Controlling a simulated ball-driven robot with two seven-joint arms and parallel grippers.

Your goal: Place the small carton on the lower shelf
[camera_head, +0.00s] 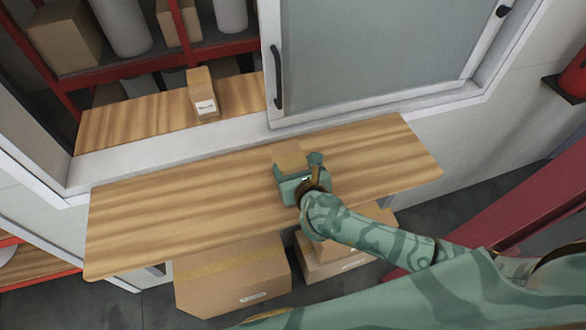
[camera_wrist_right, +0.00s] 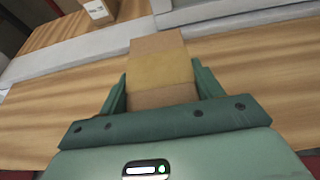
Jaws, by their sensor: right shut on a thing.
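A small tan carton (camera_head: 290,156) is between the fingers of my right gripper (camera_head: 299,172), which is shut on it over the wooden shelf in front of the window. In the right wrist view the carton (camera_wrist_right: 160,72) sits between both green fingers (camera_wrist_right: 161,90), with a paler tape band across it. I cannot tell whether it touches the wood. The front wooden shelf (camera_head: 170,220) is mostly bare. A second small carton with a white label (camera_head: 203,92) stands on the wooden ledge (camera_head: 130,122) behind the window frame. My left gripper is not in view.
A sliding window pane (camera_head: 370,55) with a dark handle (camera_head: 277,78) covers the right of the opening; the left is open. A red rack (camera_head: 205,50) holds boxes and pale cylinders behind. Large cartons (camera_head: 235,275) stand under the front shelf. Its left part is clear.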

